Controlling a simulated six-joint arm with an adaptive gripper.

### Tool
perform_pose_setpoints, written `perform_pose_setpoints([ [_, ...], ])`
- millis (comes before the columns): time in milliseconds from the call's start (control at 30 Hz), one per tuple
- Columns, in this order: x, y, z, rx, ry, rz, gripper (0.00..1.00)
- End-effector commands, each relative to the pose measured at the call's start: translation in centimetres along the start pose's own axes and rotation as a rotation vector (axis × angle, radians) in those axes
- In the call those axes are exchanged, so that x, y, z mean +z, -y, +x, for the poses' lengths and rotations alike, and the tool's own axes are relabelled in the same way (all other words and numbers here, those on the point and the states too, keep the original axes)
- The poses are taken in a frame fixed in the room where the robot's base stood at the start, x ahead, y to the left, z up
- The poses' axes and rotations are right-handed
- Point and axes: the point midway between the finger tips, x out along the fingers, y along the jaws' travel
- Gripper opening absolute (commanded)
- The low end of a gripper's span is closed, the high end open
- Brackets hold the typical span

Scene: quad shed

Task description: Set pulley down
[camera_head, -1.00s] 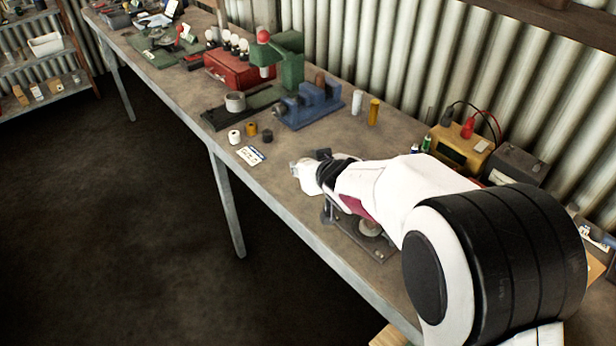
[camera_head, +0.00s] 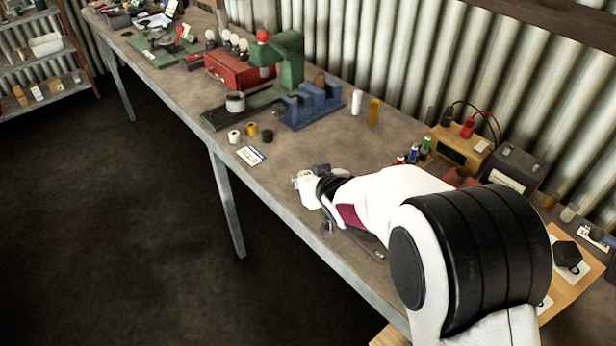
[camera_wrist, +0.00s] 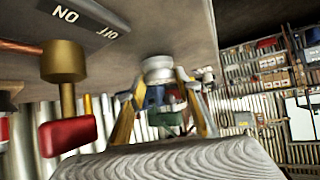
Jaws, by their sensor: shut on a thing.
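In the wrist view, which is upside down, a small silver-grey round piece, seemingly the pulley (camera_wrist: 158,68), sits between the tips of my gripper (camera_wrist: 160,80). The two yellowish fingers close in on it from both sides. The bench top (camera_wrist: 225,35) fills the upper part of that view, close to the pulley; I cannot tell whether they touch. In the head view, my white wrist is low over the front part of the bench (camera_head: 300,155).
A dark ON/OFF plate (camera_wrist: 85,18) and a brass stem with a red handle (camera_wrist: 68,135) stand close by. A blue vise (camera_head: 310,105), labelled card (camera_head: 251,155), yellow power unit (camera_head: 460,147) and battery (camera_head: 513,168) surround the arm. Bare bench lies between card and wrist.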

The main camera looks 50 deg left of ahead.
Motion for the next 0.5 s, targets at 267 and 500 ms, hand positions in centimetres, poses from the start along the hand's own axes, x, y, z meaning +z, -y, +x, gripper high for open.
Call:
perform_pose_setpoints([
  [267, 0.01, 0.00, 0.03, 0.000, -0.001, 0.000, 0.06],
  [500, 0.22, 0.00, 0.15, 0.000, 0.000, 0.000, 0.41],
])
